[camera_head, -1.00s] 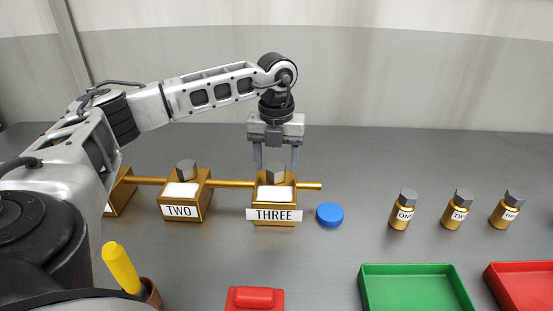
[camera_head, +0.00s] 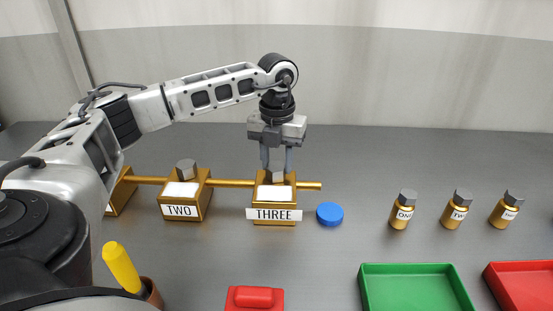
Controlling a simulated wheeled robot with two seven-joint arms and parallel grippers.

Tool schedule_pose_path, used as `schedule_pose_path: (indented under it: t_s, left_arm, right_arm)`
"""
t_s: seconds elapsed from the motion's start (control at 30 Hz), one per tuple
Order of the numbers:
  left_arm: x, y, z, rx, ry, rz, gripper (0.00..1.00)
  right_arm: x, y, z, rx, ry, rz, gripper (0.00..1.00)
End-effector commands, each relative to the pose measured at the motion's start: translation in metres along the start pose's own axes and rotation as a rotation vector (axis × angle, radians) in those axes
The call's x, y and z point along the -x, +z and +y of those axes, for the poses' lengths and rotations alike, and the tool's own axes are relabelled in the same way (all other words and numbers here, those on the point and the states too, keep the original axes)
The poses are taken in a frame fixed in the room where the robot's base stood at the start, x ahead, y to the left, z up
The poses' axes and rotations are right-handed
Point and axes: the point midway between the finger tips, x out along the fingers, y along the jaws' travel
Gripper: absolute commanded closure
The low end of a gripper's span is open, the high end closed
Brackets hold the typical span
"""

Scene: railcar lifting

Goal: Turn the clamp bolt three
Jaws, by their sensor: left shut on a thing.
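The clamp block labelled THREE (camera_head: 274,215) is a gold block with a white top, sitting on a gold rod. Its grey hex bolt (camera_head: 278,177) stands on top, partly hidden by the fingers. My left gripper (camera_head: 277,165) points straight down over this block, its two fingers shut on the bolt head. The gripper is turned a little about its vertical axis. My right gripper is not in view.
Clamp block TWO (camera_head: 180,211) with its bolt stands to the left, and another block (camera_head: 117,197) is partly behind my arm. A blue disc (camera_head: 330,214) lies right of THREE. Labelled gold bottles (camera_head: 453,214), a green tray (camera_head: 417,302) and a red tray (camera_head: 493,284) are at right.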

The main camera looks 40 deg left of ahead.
Motion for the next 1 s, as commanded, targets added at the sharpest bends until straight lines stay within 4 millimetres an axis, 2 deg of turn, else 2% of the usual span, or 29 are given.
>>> schedule_pose_path:
  t_s: [0.6,1.0]
  left_arm:
    - [0.0016,-0.0008,-0.0046,-0.549,-0.001,-0.003,0.86]
    - [0.0021,-0.0017,-0.0064,-0.783,-0.001,-0.005,0.86]
  right_arm:
    - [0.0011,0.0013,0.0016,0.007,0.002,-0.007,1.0]
    - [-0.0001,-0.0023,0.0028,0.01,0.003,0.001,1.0]
